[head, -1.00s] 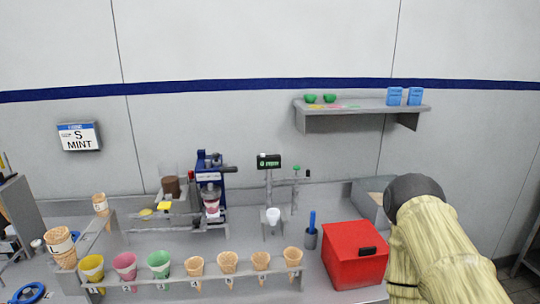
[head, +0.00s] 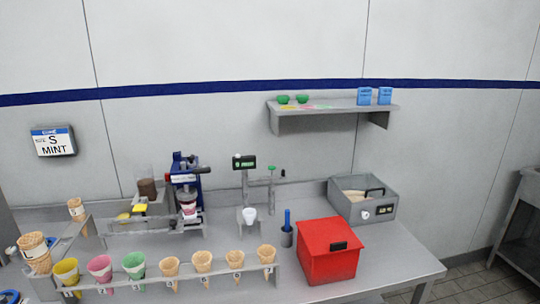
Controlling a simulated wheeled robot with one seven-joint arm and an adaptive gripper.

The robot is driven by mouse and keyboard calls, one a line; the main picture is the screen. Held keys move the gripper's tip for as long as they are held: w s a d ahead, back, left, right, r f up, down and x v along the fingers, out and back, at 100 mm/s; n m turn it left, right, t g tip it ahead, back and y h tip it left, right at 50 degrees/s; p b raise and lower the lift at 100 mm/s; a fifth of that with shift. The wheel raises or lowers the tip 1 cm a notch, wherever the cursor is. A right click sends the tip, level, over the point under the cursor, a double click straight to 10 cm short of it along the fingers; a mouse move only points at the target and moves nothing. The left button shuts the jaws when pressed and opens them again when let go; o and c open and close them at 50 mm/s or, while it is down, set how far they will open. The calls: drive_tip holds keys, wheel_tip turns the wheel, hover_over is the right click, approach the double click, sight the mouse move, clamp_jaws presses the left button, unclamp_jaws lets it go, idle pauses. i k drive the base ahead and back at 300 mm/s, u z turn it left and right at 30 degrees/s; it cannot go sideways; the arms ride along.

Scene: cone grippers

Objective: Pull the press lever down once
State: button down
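The blue press (head: 180,168) stands at the back of the counter, left of the middle, in the head view. Its lever (head: 203,170) looks like a short dark bar sticking out to the right near the top, roughly level. A pink-and-white cup or cone (head: 189,210) sits under the press head. My gripper is not in view, and nothing touches the lever.
A rack (head: 215,270) holding several cones and coloured cups runs along the front. A red box (head: 328,250) and a grey bin (head: 362,198) stand to the right. A shelf (head: 335,110) hangs above. The counter's right front corner is clear.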

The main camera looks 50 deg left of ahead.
sight(204, 170)
drive_tip(key=z, duration=0.2)
drive_tip(key=k, duration=1.25)
drive_tip(key=u, duration=1.65)
drive_tip(key=i, duration=0.45)
drive_tip(key=u, duration=0.05)
